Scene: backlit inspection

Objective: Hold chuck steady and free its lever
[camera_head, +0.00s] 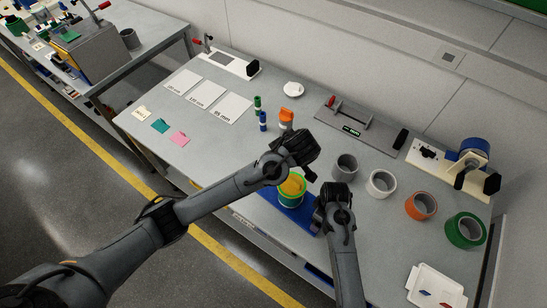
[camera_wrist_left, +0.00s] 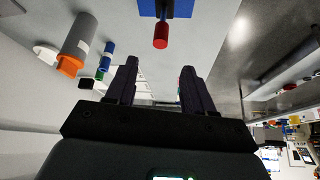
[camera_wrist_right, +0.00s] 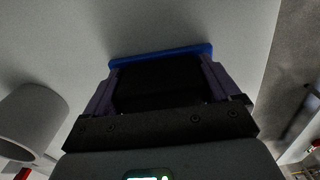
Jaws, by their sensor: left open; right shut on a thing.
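A blue plate (camera_head: 302,215), apparently the chuck's base, lies near the table's front edge. A green-rimmed, yellow-topped round thing (camera_head: 291,188) sits on it, partly behind my left arm. In the left wrist view a dark lever with a red knob (camera_wrist_left: 160,36) sticks out from a blue plate (camera_wrist_left: 181,8). My left gripper (camera_wrist_left: 155,82) is open and empty, with the knob apart from and beyond its fingers. My right gripper (camera_head: 328,190) is shut on a black block (camera_wrist_right: 160,85), apparently the chuck's body, with a blue edge (camera_wrist_right: 160,55) behind it.
Grey (camera_head: 345,166), white (camera_head: 381,183), orange (camera_head: 421,206) and green (camera_head: 465,230) rings stand to the right. An orange-capped bottle (camera_head: 286,119) and small blue and green cylinders are behind my left gripper. A white tray (camera_head: 436,287) lies at front right.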

